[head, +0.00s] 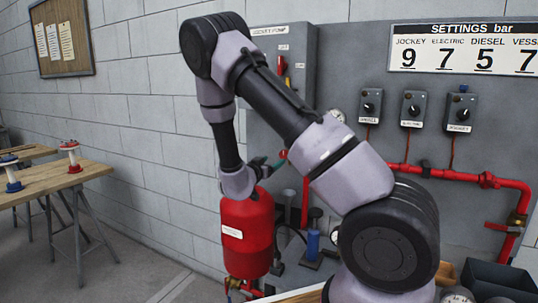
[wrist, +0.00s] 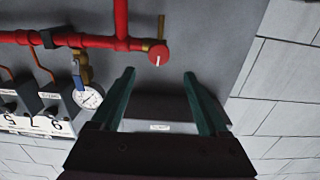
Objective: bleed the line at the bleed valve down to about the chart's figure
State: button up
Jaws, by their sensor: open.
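A red round knob with a white mark (wrist: 159,54) sits at the end of a short red branch of pipe in the wrist view; it may be the bleed valve, but no label on it is readable. My gripper (wrist: 159,74) is open and empty, with the knob just beyond and between its fingertips. In the head view my gripper (head: 267,167) is small and partly hidden by my arm. A white dial gauge (wrist: 89,97) hangs below a brass valve with a blue lever; its needle is too small to read. The settings chart (head: 462,47) shows jockey 9, electric 7, diesel 5, vessel 7.
A red vessel (head: 247,235) stands under my wrist. Red pipe (head: 455,175) runs along the grey panel, below several switch boxes (head: 412,108). A dark tray (head: 497,280) is at lower right. A wooden table (head: 45,183) with two spool-like parts stands at left.

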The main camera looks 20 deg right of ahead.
jog(key=x, duration=1)
jog(key=shift+w+d, duration=0.15)
jog(key=shift+d, duration=0.1)
grip_shut()
jog(key=shift+a, duration=0.1)
